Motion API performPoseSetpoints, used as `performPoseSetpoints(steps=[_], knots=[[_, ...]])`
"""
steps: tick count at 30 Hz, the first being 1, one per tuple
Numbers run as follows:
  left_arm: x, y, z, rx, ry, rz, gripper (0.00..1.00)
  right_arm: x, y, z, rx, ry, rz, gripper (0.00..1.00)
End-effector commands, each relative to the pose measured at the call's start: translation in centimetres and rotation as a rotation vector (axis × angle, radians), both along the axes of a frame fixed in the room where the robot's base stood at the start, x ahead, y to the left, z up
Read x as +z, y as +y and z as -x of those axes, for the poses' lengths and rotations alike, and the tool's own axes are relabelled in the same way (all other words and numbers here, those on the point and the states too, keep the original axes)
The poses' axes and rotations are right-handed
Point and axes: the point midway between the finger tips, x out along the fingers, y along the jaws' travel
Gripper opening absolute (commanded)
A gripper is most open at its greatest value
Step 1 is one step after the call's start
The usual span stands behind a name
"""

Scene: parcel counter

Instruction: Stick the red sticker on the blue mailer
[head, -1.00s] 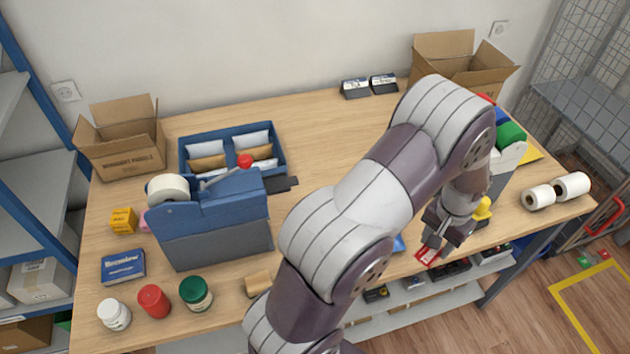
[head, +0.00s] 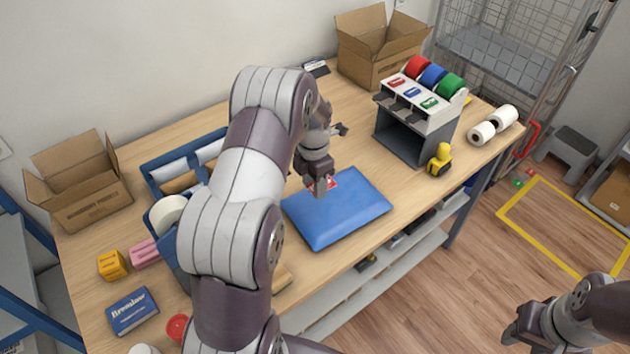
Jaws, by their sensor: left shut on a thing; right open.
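The blue mailer (head: 345,214) lies flat near the front edge of the table. The red sticker (head: 327,182) is in the jaws of my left gripper (head: 320,187), at the mailer's back left part. From this angle I cannot tell whether the sticker touches the mailer. Part of the sticker is hidden by the fingers. My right gripper (head: 512,335) is open and empty at the lower right, over the floor and away from the table.
A dispenser (head: 412,115) with red, blue and green rolls stands right of the mailer. Open cardboard boxes (head: 382,45) (head: 80,185) stand at the back right and left. My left arm hides much of the table's left side.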

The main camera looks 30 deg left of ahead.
Motion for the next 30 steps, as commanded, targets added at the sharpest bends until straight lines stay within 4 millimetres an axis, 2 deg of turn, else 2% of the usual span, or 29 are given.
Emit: performPoseSetpoints(steps=[5, 14, 18, 22, 29, 30], knots=[[-1.8, 0.0, 0.0, -0.002, 0.000, 0.000, 0.36, -1.6, 0.0, 0.0, 0.000, 0.000, 0.000, 0.43], [-6.6, -0.1, 0.0, -0.004, 0.000, 0.000, 0.36, -5.5, 0.0, 0.0, 0.000, 0.001, 0.000, 0.43], [-8.1, -0.1, 0.0, -0.005, 0.000, 0.000, 0.36, -6.0, 0.0, 0.0, 0.000, 0.000, 0.000, 0.43], [-8.8, -0.1, 0.0, -0.005, 0.000, 0.000, 0.36, -6.2, 0.0, 0.0, 0.000, 0.000, 0.000, 0.43], [-8.8, -0.1, 0.0, -0.005, 0.000, 0.000, 0.36, -6.1, 0.0, 0.0, 0.000, 0.000, 0.000, 0.43], [-8.8, -0.1, 0.0, -0.005, 0.000, 0.000, 0.55, -6.1, 0.0, 0.0, 0.000, 0.000, 0.000, 0.43]])
